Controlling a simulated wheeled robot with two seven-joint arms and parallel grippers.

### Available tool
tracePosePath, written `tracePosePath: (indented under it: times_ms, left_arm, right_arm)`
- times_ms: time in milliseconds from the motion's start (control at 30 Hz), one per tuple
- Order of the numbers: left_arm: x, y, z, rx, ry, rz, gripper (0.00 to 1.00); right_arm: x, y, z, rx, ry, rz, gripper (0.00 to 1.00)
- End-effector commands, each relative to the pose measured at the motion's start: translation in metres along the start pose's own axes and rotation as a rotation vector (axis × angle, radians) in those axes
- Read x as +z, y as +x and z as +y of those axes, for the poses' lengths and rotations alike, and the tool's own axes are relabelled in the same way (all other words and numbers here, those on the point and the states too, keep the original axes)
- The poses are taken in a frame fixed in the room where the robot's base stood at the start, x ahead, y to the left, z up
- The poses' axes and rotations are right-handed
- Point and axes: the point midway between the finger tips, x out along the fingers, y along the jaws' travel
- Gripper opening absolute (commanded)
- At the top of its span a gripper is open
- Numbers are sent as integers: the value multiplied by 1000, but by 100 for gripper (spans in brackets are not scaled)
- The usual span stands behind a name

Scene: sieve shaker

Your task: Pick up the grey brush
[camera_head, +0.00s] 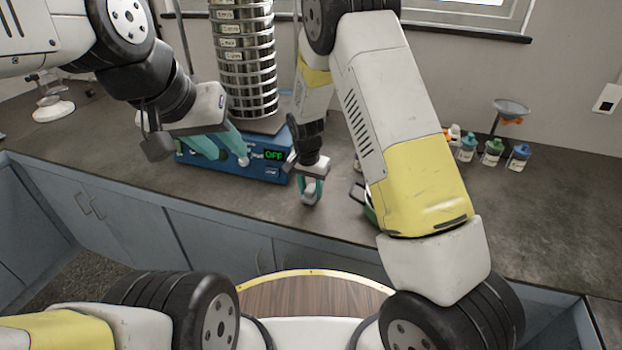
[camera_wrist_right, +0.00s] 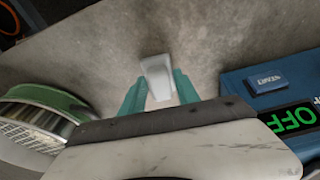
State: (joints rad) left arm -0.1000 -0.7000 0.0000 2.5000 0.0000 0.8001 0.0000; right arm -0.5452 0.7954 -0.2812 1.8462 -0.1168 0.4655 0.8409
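A pale grey-white piece (camera_wrist_right: 158,76), perhaps part of the grey brush, shows between my right gripper's teal fingers (camera_wrist_right: 158,88) in the right wrist view. The rest of it is hidden by the gripper. The fingers stand on both sides of it; whether they press on it I cannot tell. In the head view my right gripper (camera_head: 310,192) points down at the counter, right of the blue shaker base, and the brush cannot be made out clearly. My left gripper (camera_head: 231,158) is in front of the shaker, its teal fingers apart with nothing seen between them.
The sieve shaker (camera_head: 272,168) shows OFF, with a tall sieve stack (camera_head: 246,60) on it. A round sieve with a green rim (camera_wrist_right: 45,110) lies beside my right gripper. Several small bottles (camera_head: 492,152) and a funnel stand (camera_head: 510,108) are at the right. The far-right counter is clear.

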Motion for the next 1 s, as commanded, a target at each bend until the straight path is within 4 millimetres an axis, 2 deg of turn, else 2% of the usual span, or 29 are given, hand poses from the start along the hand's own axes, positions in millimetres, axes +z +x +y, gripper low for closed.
tracePosePath:
  times_ms: [433, 567, 700, 1000]
  left_arm:
    - [0, 0, 0, 0, 0, 0, 36]
    - [0, 0, 0, 0, 0, 0, 36]
    - [0, 0, 0, 0, 0, 0, 36]
    - [0, 0, 0, 0, 0, 0, 36]
  right_arm:
    - [-1, -6, 0, -1, 0, 1, 0]
    - [-3, -18, -1, -3, 1, 2, 0]
    - [-6, -38, -1, -4, 1, 3, 0]
    - [61, -53, 27, 0, -6, -1, 0]
